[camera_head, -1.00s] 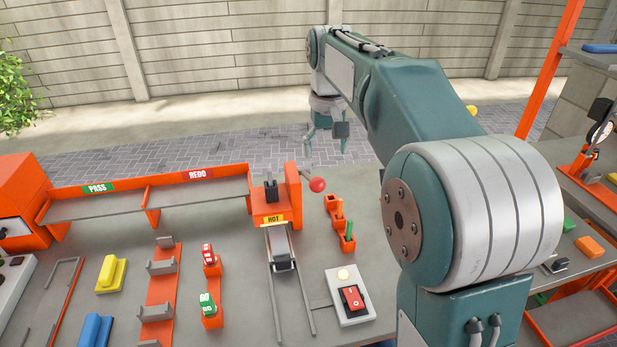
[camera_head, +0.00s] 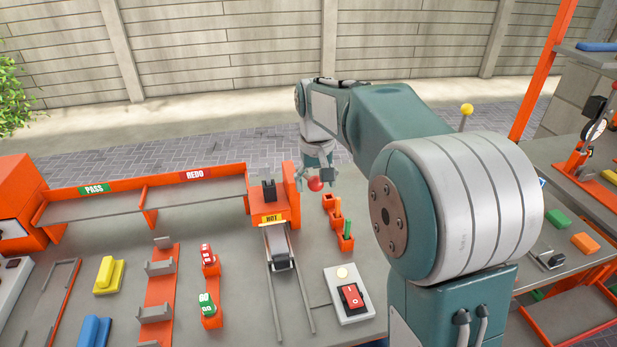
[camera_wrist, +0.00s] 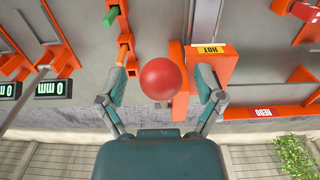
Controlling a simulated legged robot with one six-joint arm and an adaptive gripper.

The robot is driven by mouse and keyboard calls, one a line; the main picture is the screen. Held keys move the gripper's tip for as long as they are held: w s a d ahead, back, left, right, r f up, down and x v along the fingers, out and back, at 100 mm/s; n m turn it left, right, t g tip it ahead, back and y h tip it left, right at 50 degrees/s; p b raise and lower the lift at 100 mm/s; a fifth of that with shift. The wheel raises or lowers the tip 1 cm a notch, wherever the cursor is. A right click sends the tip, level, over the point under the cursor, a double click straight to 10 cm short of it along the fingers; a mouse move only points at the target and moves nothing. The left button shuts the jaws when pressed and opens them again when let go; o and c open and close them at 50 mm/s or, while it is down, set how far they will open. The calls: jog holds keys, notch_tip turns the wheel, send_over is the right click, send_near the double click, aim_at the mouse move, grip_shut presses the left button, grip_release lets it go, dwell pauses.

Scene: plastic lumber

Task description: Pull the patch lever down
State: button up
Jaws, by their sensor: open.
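The patch lever shows as a red ball knob (camera_head: 315,184) at the right side of the orange press marked HOT (camera_head: 270,205). My gripper (camera_head: 314,178) is at the knob, with its fingers around or just behind it. In the wrist view the red knob (camera_wrist: 163,79) lies between the two spread fingertips of my gripper (camera_wrist: 161,84), with a gap on each side. The fingers are open and do not appear to touch it. The lever's rod is mostly hidden behind the knob and my gripper.
An orange holder (camera_head: 339,222) with colored sticks stands just right of the press. A red rocker switch (camera_head: 351,297) is nearer. PASS and REDO trays (camera_head: 115,207) are left. A yellow block (camera_head: 109,274) and a blue block (camera_head: 95,331) lie on the table.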

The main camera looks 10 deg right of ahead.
jog(key=shift+a, duration=0.2)
jog(key=shift+c, duration=0.6)
jog(key=shift+a, duration=0.15)
jog(key=c, duration=1)
jog(key=shift+d, duration=0.3)
jog(key=shift+c, duration=0.3)
jog(key=shift+s+f, duration=0.35)
jog(key=shift+f, duration=0.5)
jog(key=shift+s+f, duration=0.35)
jog(key=shift+f, duration=0.5)
